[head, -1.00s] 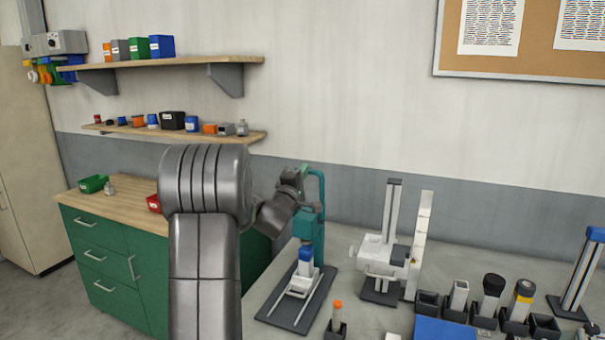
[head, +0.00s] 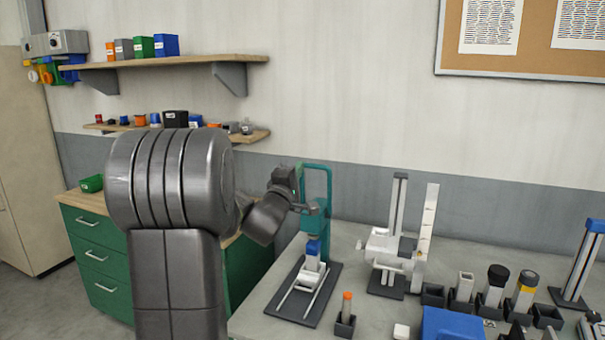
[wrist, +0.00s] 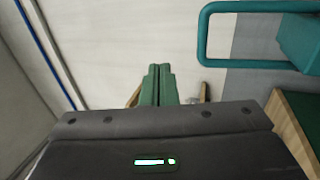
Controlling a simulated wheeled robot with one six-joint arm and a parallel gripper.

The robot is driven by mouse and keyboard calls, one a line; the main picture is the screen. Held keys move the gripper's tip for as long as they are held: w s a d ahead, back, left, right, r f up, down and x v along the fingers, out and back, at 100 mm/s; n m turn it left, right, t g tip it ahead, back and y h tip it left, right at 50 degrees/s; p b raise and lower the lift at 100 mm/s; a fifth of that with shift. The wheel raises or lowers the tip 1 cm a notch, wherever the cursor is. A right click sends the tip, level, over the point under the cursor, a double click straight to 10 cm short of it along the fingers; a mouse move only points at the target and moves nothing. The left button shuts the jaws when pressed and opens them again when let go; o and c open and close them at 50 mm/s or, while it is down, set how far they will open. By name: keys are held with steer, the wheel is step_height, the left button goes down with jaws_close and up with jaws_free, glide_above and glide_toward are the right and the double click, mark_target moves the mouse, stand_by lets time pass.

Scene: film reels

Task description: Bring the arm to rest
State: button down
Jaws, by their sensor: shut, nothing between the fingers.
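My arm rises large and grey at the left of the head view and bends right. Its wrist end hangs beside the teal frame (head: 316,200) of a press-like device on the bench. In the wrist view my gripper (wrist: 159,84) shows its green fingers together, with nothing between them. Pale wall lies beyond the fingertips. The teal frame also shows at the upper right of the wrist view (wrist: 204,38), apart from the fingers. In the head view the fingers are not clearly seen.
The grey bench (head: 262,297) holds a white stand device (head: 384,243), a small holder with an orange-topped piece (head: 346,312), several dark holders and a blue box (head: 452,324). A green cabinet (head: 100,257) stands at left. Two wall shelves (head: 165,62) hang above it.

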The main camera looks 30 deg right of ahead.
steer(key=shift+s+a+r, duration=0.25)
steer(key=shift+s+a, duration=0.8)
steer(key=shift+a, duration=0.05)
